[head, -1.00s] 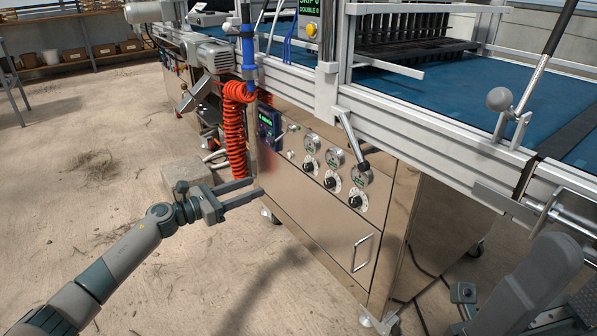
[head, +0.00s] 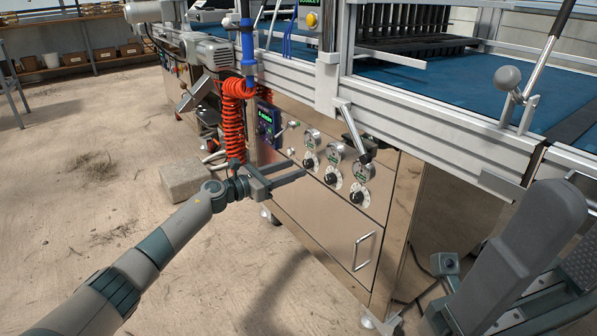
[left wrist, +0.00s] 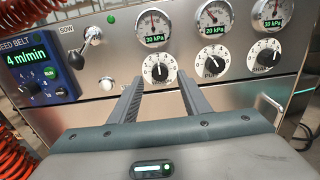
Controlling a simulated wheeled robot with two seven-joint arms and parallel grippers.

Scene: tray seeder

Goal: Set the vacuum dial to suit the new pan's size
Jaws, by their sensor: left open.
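The front panel bears three black knobs on white scales. The left dial (head: 311,160) also shows in the left wrist view (left wrist: 160,69); its label is too small to read surely. The middle dial (left wrist: 212,61) appears labelled PUFF, and the right dial (left wrist: 266,58) stands beside it. Above the left dial, a gauge (left wrist: 153,27) reads 30 kPa. My left gripper (head: 293,168) is open and empty just left of the left dial. In the left wrist view its fingers (left wrist: 158,88) point toward that dial, apart from it. I cannot identify the pan.
A speed display (left wrist: 38,58) reads 4 m/min, beside a small lever (left wrist: 88,42). An orange coiled hose (head: 232,125) hangs left of the panel. A drawer handle (head: 363,250) is below the dials. The blue belt (head: 430,90) runs above.

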